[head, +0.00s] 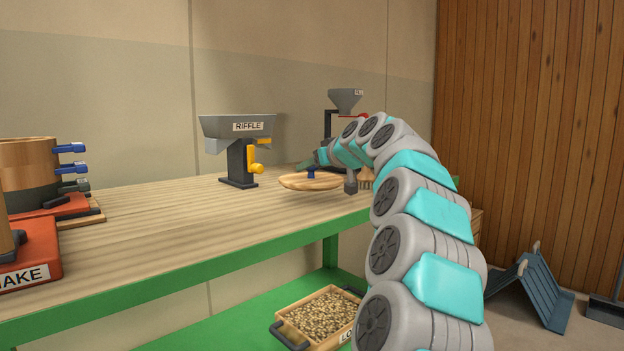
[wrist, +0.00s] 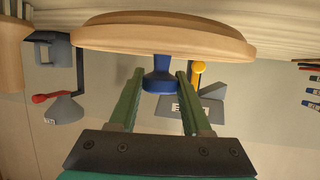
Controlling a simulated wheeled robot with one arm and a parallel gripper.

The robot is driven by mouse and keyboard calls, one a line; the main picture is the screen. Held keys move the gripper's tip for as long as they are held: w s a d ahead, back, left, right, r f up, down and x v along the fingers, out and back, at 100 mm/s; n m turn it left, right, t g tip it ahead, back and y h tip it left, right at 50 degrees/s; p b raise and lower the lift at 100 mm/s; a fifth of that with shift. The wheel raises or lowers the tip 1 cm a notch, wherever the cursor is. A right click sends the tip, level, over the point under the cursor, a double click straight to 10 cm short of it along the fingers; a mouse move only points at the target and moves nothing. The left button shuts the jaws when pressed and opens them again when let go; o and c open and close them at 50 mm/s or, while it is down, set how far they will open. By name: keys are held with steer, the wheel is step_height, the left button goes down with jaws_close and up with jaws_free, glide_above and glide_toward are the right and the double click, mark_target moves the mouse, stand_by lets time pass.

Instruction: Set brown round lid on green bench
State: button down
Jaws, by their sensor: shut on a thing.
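The brown round lid (head: 310,182) is a flat wooden disc with a blue knob (head: 311,173). It is level, at or just above the bench top near the front edge; I cannot tell whether it touches. My gripper (head: 308,166) comes in from the right, with its green fingers shut on the knob. In the wrist view, which is upside down, the lid (wrist: 160,38) spans the top and its knob (wrist: 158,76) sits between the fingertips (wrist: 159,82). The green bench (head: 150,222) has a pale wooden top and a green frame.
A brush (head: 366,178) is close to the lid's right. Clamped wooden drums (head: 28,165) stand left. The bench top between is clear. A bean tray (head: 322,314) sits below.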

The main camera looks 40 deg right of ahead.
mark_target(313, 177)
steer(key=shift+f, duration=1.65)
steer(key=shift+f, duration=0.2)
steer(key=shift+c, duration=1.8)
jaws_free()
steer(key=shift+r, duration=0.1)
steer(key=shift+s+r, duration=0.1)
steer(key=shift+r, duration=0.1)
steer(key=v, duration=1.1)
steer(key=shift+s+b, duration=0.4)
steer(key=shift+s, duration=0.05)
